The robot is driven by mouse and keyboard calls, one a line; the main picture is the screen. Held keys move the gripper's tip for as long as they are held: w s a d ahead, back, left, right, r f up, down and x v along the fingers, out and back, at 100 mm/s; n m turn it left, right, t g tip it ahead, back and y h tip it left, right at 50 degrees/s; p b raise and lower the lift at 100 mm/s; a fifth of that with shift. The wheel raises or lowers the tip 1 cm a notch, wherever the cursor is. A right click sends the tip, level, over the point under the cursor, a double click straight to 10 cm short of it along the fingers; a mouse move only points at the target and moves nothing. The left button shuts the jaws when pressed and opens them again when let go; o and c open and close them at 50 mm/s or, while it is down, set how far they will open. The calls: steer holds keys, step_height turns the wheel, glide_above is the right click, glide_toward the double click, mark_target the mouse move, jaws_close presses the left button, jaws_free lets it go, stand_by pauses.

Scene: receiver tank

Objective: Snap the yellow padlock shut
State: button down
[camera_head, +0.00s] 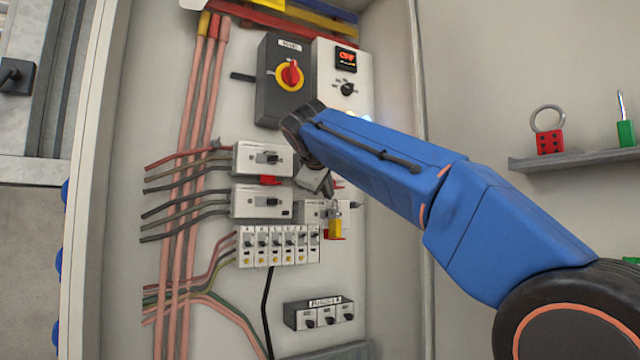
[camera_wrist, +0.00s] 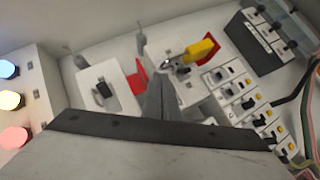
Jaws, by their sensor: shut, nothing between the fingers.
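The yellow padlock (camera_head: 335,222) hangs at a small breaker unit in the panel's lower middle, with a red piece behind it. In the wrist view the padlock (camera_wrist: 201,50) lies to the right of my fingers, its metal shackle toward them. I cannot tell whether the shackle is seated in the body. My gripper (camera_head: 328,188) is just above the padlock in the head view, partly hidden by my blue arm. In the wrist view my gripper (camera_wrist: 157,82) shows its fingers together and empty, close to the shackle; contact is unclear.
A red-and-yellow rotary switch (camera_head: 290,75) is above. A breaker row (camera_head: 279,245) sits below left, and a black switch box (camera_head: 320,314) lower down. A shelf (camera_head: 575,158) at right holds a red padlock (camera_head: 550,142) and a green one (camera_head: 625,133).

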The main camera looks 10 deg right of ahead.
steer(key=shift+w+d+f, duration=0.15)
steer(key=shift+d+f, duration=0.1)
steer(key=shift+d, duration=0.1)
steer(key=shift+f, duration=0.1)
